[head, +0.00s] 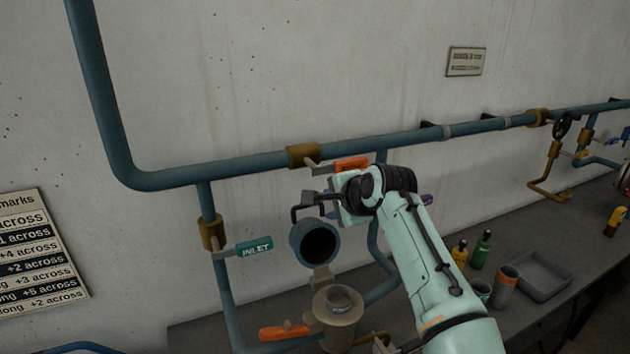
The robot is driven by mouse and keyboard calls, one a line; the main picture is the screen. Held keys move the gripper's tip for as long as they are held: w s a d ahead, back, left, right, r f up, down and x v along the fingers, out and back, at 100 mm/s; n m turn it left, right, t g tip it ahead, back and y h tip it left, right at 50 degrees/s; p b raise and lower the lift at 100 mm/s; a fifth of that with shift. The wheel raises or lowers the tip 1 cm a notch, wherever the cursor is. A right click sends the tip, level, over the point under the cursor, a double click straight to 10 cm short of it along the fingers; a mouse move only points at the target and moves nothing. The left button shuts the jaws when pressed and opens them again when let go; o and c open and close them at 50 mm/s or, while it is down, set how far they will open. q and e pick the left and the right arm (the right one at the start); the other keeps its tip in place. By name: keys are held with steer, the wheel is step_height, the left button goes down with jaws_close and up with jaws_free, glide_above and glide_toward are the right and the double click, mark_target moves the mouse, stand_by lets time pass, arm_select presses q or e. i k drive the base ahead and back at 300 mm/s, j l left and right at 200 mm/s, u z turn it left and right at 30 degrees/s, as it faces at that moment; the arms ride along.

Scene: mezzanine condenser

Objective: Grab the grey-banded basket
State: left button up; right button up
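A tan upright strainer pot (338,326) stands low in the middle, its top open. A grey-rimmed cup-like piece (343,299) sits inside it; this looks like the grey-banded basket, but most of it is hidden in the pot. A blue round cover (314,243) with a dark hollow is tipped up behind and above the pot. My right gripper (313,211) is above the cover, well above the basket. Its black fingers look apart, with nothing visible between them. My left gripper is not in view.
An orange-banded cylinder (504,287), a dark cup (482,289), a yellow bottle (460,254), a green bottle (481,249) and a grey tray (546,275) stand on the bench right of my arm. Blue pipes (245,165) and the INLET handle (254,246) are close by.

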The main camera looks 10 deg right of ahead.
mark_target(339, 310)
steer(key=k+l, duration=0.25)
steer(key=k, duration=0.2)
steer(key=k+l, duration=0.2)
steer(key=k, duration=0.3)
